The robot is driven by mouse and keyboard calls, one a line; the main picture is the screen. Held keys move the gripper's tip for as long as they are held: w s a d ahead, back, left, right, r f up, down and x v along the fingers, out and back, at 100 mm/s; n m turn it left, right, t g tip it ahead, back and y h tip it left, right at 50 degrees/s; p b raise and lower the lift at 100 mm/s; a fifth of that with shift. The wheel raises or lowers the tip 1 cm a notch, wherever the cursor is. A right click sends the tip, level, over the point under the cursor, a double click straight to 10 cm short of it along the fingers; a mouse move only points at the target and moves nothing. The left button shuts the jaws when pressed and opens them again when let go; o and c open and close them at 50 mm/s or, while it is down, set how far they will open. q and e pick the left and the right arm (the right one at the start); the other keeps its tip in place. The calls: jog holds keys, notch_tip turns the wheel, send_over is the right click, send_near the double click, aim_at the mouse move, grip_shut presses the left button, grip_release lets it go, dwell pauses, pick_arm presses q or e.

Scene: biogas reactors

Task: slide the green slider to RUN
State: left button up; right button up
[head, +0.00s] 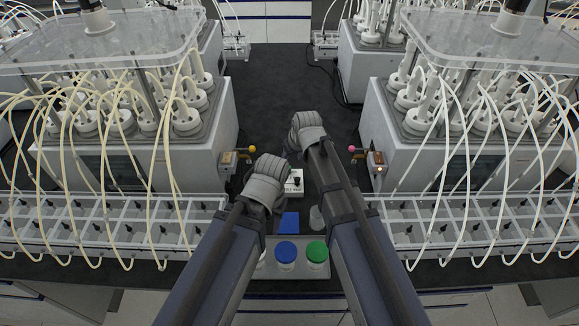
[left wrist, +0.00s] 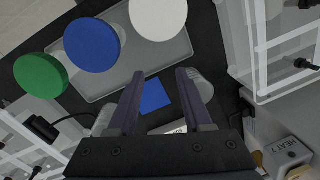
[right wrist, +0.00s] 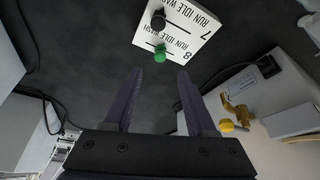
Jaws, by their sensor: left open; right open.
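The white panel (right wrist: 180,28) carries two knobs and the printed words RUN, IDLE, WASH with the numbers 7 and 8. The green slider (right wrist: 160,52) is on the side by the 8, and the black slider (right wrist: 158,19) is by the 7. I cannot tell exactly which word the green slider is at. In the head view the panel (head: 293,186) lies between my arms. My right gripper (right wrist: 157,78) is open and empty, its fingers apart from the green slider. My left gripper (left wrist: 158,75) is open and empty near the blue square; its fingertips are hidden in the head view.
A tray (left wrist: 105,97) with blue-lidded (head: 287,252) and green-lidded (head: 317,251) jars stands at the front. Reactor units with tubes flank both sides. A yellow-knobbed valve (head: 252,149) is at left, a pink-knobbed one (head: 352,149) at right. Dark bench beyond the panel is clear.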

aim_at(289, 167)
pick_arm(q)
notch_tip(289, 167, down, 7)
jog(key=b, duration=0.6)
jog(key=shift+r, duration=0.2)
pick_arm(e)
jog(key=x, duration=0.7)
jog(key=shift+f, duration=0.1)
grip_shut()
